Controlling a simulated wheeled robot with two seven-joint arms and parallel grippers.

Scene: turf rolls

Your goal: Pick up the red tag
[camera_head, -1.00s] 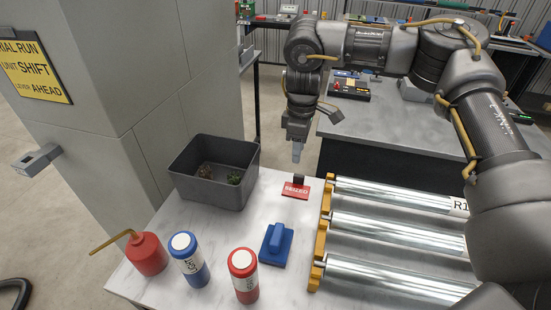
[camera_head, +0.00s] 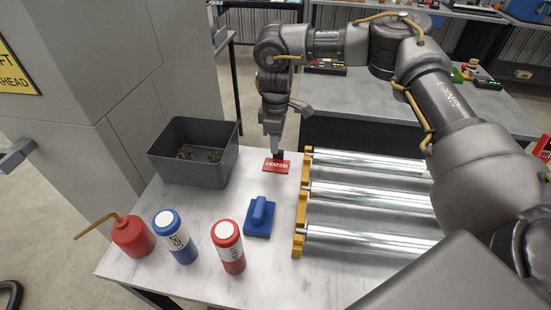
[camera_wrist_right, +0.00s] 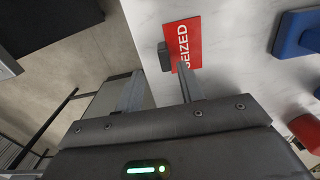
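The red tag (camera_head: 277,166), lettered SEIZED, lies flat on the white marble table, with a small black block at its far edge. In the right wrist view the tag (camera_wrist_right: 182,40) and its black block (camera_wrist_right: 164,56) show just beyond the fingertips. My right gripper (camera_head: 272,148) points down right over the tag's far edge. Its two fingers (camera_wrist_right: 160,76) stand apart with nothing held between them. Whether a finger touches the block cannot be told. My left gripper is not in view.
A grey bin (camera_head: 193,175) stands left of the tag. A blue block with a handle (camera_head: 260,218), a red bottle (camera_head: 229,250), a blue bottle (camera_head: 177,240) and a red oil can (camera_head: 133,238) stand nearer. Metal rollers (camera_head: 370,200) with yellow brackets lie to the right.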

